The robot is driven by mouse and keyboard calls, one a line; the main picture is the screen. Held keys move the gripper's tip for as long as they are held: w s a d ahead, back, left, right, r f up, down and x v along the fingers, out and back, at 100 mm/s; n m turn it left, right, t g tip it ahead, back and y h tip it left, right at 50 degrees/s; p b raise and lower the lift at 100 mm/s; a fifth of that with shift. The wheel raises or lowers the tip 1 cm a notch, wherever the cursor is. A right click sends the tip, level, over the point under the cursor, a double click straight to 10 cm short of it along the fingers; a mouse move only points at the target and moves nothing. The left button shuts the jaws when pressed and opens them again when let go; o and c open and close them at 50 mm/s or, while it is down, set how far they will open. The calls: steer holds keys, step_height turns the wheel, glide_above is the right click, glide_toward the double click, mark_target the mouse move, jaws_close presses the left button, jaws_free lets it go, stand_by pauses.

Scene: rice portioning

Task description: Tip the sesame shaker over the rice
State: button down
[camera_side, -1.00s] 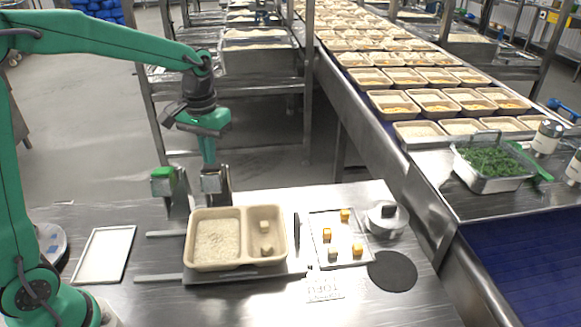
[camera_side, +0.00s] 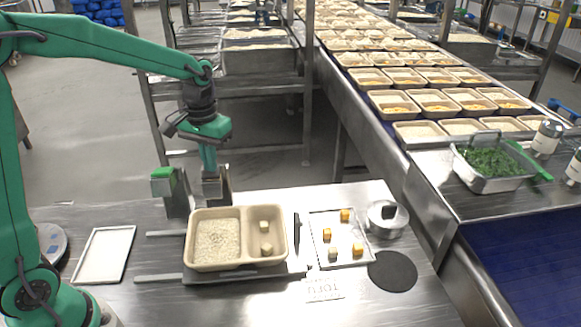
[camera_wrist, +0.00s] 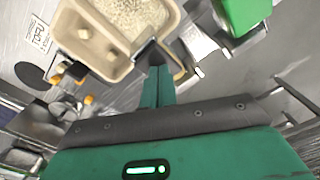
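My gripper (camera_side: 212,180) hangs beyond the tray's far edge, beside a metal post. In the wrist view its dark tip (camera_wrist: 150,53) overlaps the tray's rim. I cannot tell if its fingers are open or shut. I cannot single out the sesame shaker.
A green-topped post (camera_side: 163,178) stands left of my gripper. A clear plate with several cubes (camera_side: 338,224) and a black disc (camera_side: 392,271) lie right of the tray. An empty white plate (camera_side: 103,254) lies left. Bottles (camera_side: 548,138) and a greens pan (camera_side: 490,182) stand far right.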

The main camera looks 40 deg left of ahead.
mark_target(211, 174)
steer(key=shift+s+d+f, duration=0.15)
steer(key=shift+f, duration=0.45)
steer(key=shift+s+d+f, duration=0.15)
steer(key=shift+f, duration=0.4)
steer(key=shift+s+d+f, duration=0.15)
steer(key=shift+f, duration=0.45)
steer(key=shift+r, duration=0.15)
steer(key=shift+w+a+r, duration=0.2)
steer(key=shift+r, duration=0.75)
steer(key=shift+w+a+r, duration=0.15)
steer(key=shift+a+r, duration=0.05)
steer(key=shift+r, duration=0.7)
steer(key=shift+w+a+r, duration=0.2)
steer(key=shift+r, duration=0.75)
steer(key=shift+s+d+r, duration=0.1)
steer(key=shift+s+r, duration=0.25)
steer(key=shift+s, duration=0.05)
steer(key=s+d+r+m+t, duration=0.1)
steer(key=s+r+t, duration=0.1)
steer(key=s, duration=0.6)
steer(key=s+d+r+m+t, duration=0.2)
steer(key=s+t, duration=0.1)
steer(key=s, duration=0.6)
steer(key=shift+r+t, duration=0.15)
steer(key=shift+t, duration=0.15)
